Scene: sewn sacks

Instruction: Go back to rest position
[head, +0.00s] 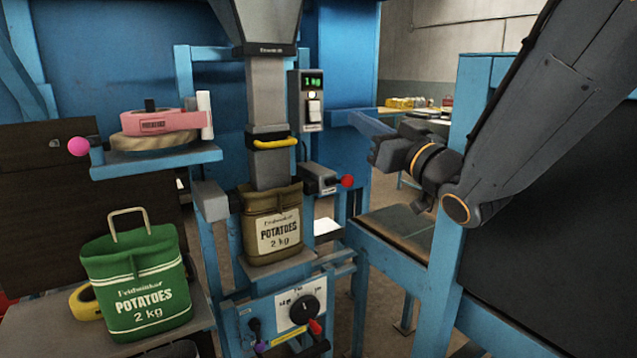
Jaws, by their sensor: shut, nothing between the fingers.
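My gripper (384,152) is at the end of my arm, to the right of the filling machine. It points left, is shut and holds nothing. A brown potato sack (278,236) stands upright under the machine's grey spout (268,110), its mouth around the spout's lower end. A green potato sack (138,284) with a raised handle stands on a table at the lower left. My gripper is apart from both sacks.
A blue shelf (155,162) at the left holds pink and tan tape rolls. A yellow roll (86,303) lies beside the green sack. A dial panel (300,308) sits below the brown sack. A blue frame post (452,220) stands close to my arm.

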